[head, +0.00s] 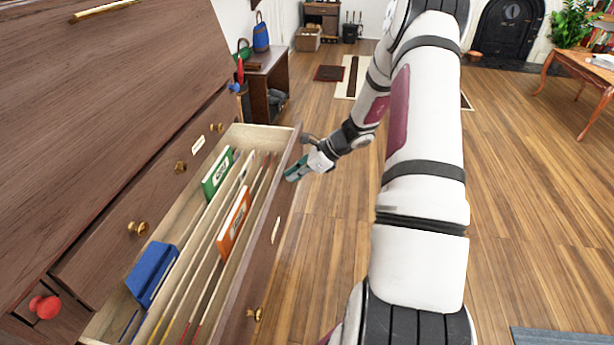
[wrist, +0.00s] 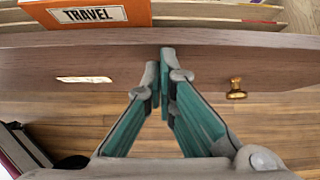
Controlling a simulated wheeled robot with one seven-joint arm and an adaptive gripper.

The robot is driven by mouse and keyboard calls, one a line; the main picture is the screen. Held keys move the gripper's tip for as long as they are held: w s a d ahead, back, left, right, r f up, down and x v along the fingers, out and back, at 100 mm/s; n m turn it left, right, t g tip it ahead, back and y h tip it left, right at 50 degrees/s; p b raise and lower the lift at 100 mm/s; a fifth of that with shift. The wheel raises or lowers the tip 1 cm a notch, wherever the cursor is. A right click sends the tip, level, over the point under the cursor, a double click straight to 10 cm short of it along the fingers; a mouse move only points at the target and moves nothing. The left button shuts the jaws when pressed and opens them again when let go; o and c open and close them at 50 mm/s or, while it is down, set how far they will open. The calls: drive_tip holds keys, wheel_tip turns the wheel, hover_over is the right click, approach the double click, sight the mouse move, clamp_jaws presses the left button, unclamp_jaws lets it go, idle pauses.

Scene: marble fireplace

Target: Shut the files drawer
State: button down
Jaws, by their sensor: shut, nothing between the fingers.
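The files drawer (head: 258,265) is pulled out of the dark wooden cabinet. It holds a green folder (head: 217,173), an orange folder (head: 234,222) and a blue folder (head: 151,273) among dividers. My gripper (head: 292,174) is shut and empty at the outer side of the drawer front, near its far end. In the wrist view, the fingertips (wrist: 160,68) overlap the drawer front (wrist: 200,62), between a label plate (wrist: 84,79) and a brass knob (wrist: 236,88). I cannot tell whether they touch it. The orange folder there reads TRAVEL (wrist: 88,14).
A closed drawer with brass knobs (head: 138,228) lies above the open one. A red knob (head: 44,307) sits at lower left. A small side table (head: 272,75) with bags stands beyond the cabinet.

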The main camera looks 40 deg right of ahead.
drive_tip(key=w+a+p, duration=0.2)
drive_tip(key=w+a, duration=1.3)
drive_tip(key=w, duration=0.4)
drive_tip(key=shift+w, duration=0.2)
drive_tip(key=shift+a+r, duration=0.1)
drive_tip(key=shift+a, duration=0.1)
